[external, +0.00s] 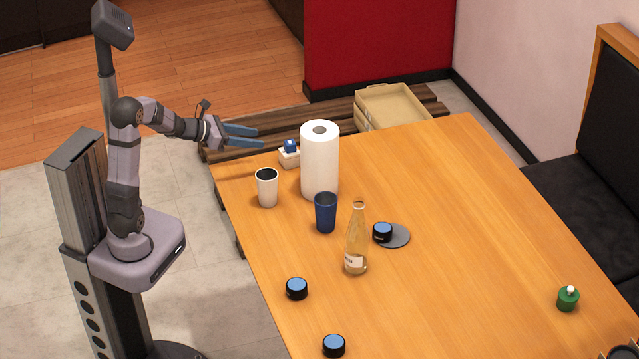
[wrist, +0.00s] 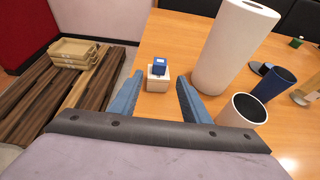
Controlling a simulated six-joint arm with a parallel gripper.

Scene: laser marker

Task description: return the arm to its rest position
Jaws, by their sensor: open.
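My gripper (external: 243,136) is open and empty at the far left edge of the table, above the wooden slats. In the wrist view its two blue fingers (wrist: 156,100) stand apart. A small white block with a blue top (wrist: 158,76) shows between and beyond the fingertips. The same block (external: 289,153) sits on the table corner in the external view, just right of the fingers and apart from them. My arm reaches out from its base, bent at the elbow, with the forearm roughly level.
Close by stand a paper towel roll (external: 320,165), a white cup (external: 267,188) and a blue cup (external: 325,212). A glass bottle (external: 357,240) and black-and-blue round pieces (external: 297,288) are nearer. Stacked trays (external: 393,106) lie beyond the table. The table's right half is mostly clear.

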